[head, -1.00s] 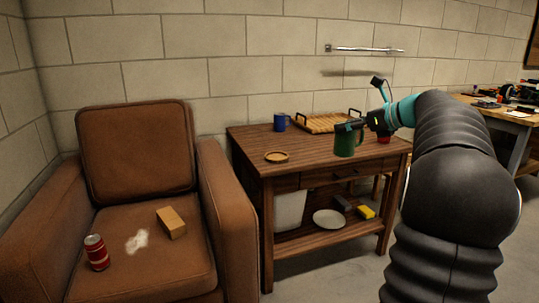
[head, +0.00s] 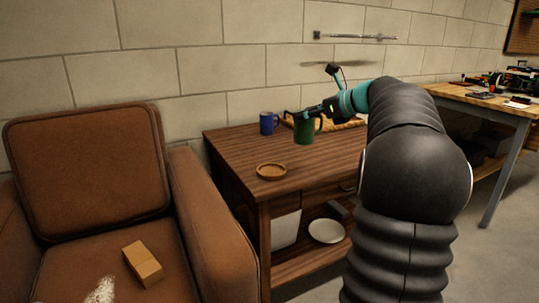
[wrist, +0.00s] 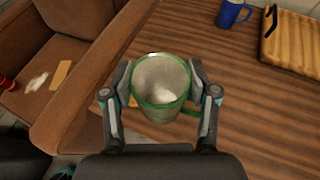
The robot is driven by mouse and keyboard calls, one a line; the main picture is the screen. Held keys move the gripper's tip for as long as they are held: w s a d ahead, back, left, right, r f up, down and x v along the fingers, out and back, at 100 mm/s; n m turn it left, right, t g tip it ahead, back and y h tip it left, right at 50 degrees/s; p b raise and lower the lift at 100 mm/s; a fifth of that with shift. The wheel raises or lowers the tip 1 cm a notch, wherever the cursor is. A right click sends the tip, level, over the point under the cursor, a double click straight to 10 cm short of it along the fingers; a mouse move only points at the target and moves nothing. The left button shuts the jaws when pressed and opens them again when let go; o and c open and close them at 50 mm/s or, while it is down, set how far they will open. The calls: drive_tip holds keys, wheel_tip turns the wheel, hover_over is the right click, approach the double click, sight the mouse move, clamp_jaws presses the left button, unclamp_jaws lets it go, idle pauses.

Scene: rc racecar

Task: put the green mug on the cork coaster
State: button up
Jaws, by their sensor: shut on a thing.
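The green mug (head: 305,129) is upright in my gripper (head: 301,116), above the wooden table. In the wrist view my gripper (wrist: 160,88) has a finger on each side of the green mug (wrist: 160,108), shut on it, and the mug's pale inside looks empty. The round cork coaster (head: 271,171) lies bare near the table's front left corner, to the left of and nearer than the mug in the head view. In the wrist view the coaster is mostly hidden behind the mug and a finger.
A blue mug (head: 269,123) stands at the back of the wooden table (head: 232,148). The tabletop around the coaster is clear.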

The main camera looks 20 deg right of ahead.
sight(306, 139)
drive_tip(key=shift+w+a+f+b, duration=0.55)
drive_tip(key=shift+w+a+f, duration=0.2)
drive_tip(key=shift+a+f, duration=0.75)
drive_tip(key=shift+w+a+f+b, duration=0.55)
drive_tip(key=shift+w+a+f, duration=0.2)
drive_tip(key=shift+a+f, duration=0.75)
drive_tip(key=shift+w+a+f+b, duration=0.65)
drive_tip(key=shift+a+f, duration=0.55)
drive_tip(key=shift+f, duration=0.6)
drive_tip(key=shift+w+f, duration=0.1)
drive_tip(key=shift+f, duration=0.05)
drive_tip(key=o, duration=1.4)
drive_tip(key=shift+c, duration=0.2)
drive_tip(key=p+v, duration=0.2)
drive_tip(key=v, duration=1)
